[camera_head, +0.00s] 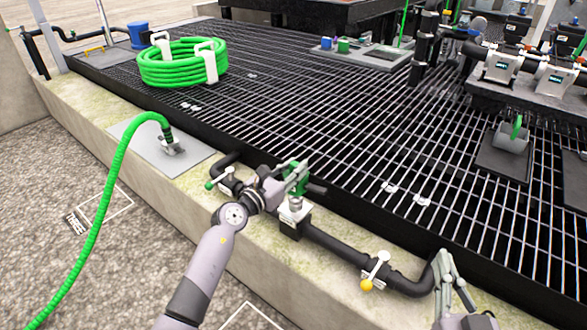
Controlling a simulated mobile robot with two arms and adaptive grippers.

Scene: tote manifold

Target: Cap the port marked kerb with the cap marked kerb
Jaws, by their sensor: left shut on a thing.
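My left gripper (293,178) is above the concrete kerb, shut on a green piece (299,184) that may be the kerb cap; the fingers hide part of it and no marking is readable. Just below it, a silver port fitting (295,205) stands upright on a dark block of the black kerb pipe. I cannot tell whether the green piece touches the fitting. My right gripper (445,268) is at the lower right, close to the pipe's right end, with its fingers pointing up; its opening is unclear.
The black pipe (335,246) runs along the kerb (270,262), with a yellow-knobbed valve (367,284) on it. A green hose (98,220) ends at a plate on the left. A coiled green hose (165,73) lies on the grating (330,110). Pumps (501,66) stand at the back right.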

